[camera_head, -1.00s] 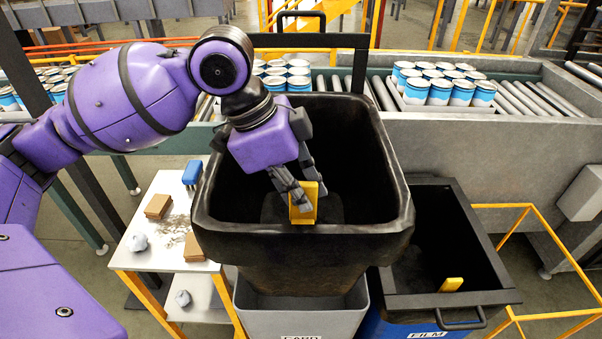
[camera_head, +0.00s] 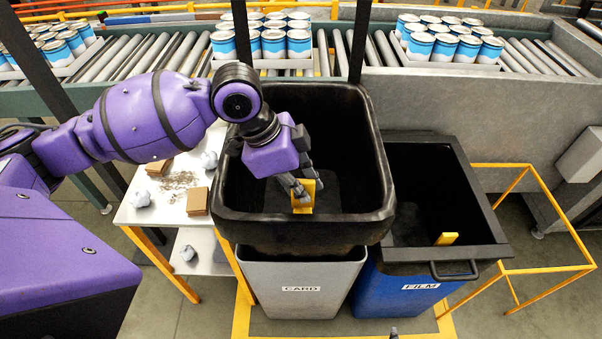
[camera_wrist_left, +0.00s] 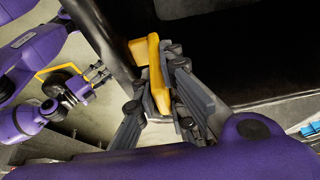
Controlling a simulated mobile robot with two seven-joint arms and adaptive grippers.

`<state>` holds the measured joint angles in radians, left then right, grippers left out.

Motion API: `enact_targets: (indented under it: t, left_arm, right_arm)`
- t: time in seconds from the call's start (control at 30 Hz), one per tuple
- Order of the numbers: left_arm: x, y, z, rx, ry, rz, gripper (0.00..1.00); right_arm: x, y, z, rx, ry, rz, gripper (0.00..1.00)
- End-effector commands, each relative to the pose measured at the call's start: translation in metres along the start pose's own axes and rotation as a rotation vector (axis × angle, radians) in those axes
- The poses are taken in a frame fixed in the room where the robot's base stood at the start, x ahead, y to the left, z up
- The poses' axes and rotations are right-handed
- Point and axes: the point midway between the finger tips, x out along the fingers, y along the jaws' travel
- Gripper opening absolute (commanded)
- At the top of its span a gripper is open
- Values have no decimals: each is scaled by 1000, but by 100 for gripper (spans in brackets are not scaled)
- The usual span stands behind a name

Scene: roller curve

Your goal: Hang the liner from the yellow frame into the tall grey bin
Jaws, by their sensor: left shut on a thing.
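The black liner (camera_head: 300,228) is stiff-mouthed and open at the top, with a yellow tab (camera_head: 304,203) on its near inner wall. It stands above the tall grey bin (camera_head: 302,280) labelled CARD, its lower part passing behind the bin's front rim; its rim sits higher than the bin's. My left gripper (camera_head: 303,190) reaches into the liner's mouth and is shut on the yellow tab, which also shows between the fingers in the left wrist view (camera_wrist_left: 157,76). The yellow frame (camera_head: 545,270) at right is empty. My right gripper (camera_wrist_left: 95,77) shows small in the left wrist view, its fingers unclear.
A blue bin (camera_head: 405,292) labelled FILM, with a black liner (camera_head: 425,190) and yellow tab, stands close on the right. A white table (camera_head: 150,213) with boxes and scraps is left. A roller conveyor (camera_head: 150,57) with cans runs behind.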

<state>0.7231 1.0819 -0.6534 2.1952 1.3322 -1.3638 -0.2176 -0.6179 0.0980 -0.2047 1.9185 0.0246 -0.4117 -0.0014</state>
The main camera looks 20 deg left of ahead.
Motion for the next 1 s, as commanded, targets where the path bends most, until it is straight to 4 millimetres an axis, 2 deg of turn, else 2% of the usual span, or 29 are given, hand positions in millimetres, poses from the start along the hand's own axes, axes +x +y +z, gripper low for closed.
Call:
enact_targets:
  t: [0.53,0.6,1.0]
  left_arm:
    - [72,-6,30,-1,0,0,0]
    - [85,-6,36,-3,-3,7,0]
    - [140,-11,60,-4,-5,10,0]
  right_arm:
    - [0,0,-1,1,2,0,40]
    - [1,0,13,2,-22,0,40]
    - [8,11,59,1,-77,25,40]
